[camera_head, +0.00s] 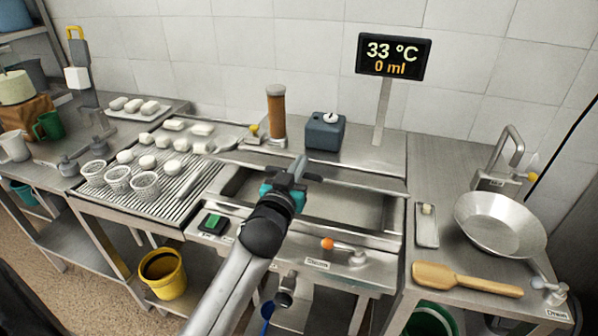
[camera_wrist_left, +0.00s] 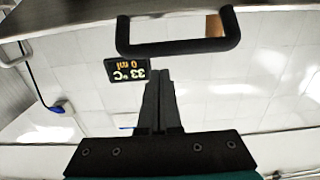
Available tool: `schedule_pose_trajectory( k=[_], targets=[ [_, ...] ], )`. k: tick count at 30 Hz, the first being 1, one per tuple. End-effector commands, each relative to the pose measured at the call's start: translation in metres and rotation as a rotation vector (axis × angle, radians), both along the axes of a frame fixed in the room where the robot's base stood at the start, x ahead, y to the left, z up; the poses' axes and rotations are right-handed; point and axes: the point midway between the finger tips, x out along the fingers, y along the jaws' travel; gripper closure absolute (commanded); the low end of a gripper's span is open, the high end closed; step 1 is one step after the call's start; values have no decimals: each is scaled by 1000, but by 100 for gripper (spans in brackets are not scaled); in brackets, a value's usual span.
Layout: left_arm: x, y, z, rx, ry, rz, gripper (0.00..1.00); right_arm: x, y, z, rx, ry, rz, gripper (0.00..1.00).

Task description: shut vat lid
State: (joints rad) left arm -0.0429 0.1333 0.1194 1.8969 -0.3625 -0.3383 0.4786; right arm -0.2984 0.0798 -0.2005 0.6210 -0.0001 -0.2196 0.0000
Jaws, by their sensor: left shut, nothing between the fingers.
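The steel vat (camera_head: 345,211) is a rectangular basin in the middle of the counter, and its opening shows. A steel lid edge (camera_head: 365,184) runs along the back of the opening; its exact tilt is hard to tell. In the left wrist view a black bar handle (camera_wrist_left: 180,46) on a steel panel (camera_wrist_left: 75,18), apparently the lid, crosses the top. My left gripper (camera_head: 300,165) is over the vat near its back edge, shut and empty. Its fingertips in the wrist view (camera_wrist_left: 160,74) lie just below the handle in the picture; contact cannot be told. My right gripper is not in view.
Behind the vat stand a brown cylinder (camera_head: 276,111), a blue-grey box (camera_head: 325,132) and a display (camera_head: 393,57) reading 33 °C, 0 ml. White perforated baskets (camera_head: 145,184) stand on the ribbed drainer at left. An orange-knobbed lever (camera_head: 328,244) is at the front. A pan (camera_head: 500,224) is at right.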

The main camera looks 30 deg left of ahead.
Motion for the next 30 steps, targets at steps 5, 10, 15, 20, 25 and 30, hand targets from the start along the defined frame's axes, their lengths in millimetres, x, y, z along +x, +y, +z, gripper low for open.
schedule_pose_trajectory(
  k=[5, 10, 15, 20, 25, 30],
  targets=[
    [-4, -1, -10, 0, -1, 0, 100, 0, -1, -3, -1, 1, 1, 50],
    [-4, -1, -11, 0, -2, 0, 100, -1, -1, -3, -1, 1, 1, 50],
    [-4, -1, -11, 1, -2, 0, 100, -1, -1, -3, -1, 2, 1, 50],
    [-5, -1, -14, 2, -7, 0, 100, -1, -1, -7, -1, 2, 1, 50],
    [-9, -2, -23, 6, -29, 0, 100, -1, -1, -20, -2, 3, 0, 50],
    [-15, -3, -33, 16, -66, 1, 100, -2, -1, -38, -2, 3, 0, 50]
  ],
)
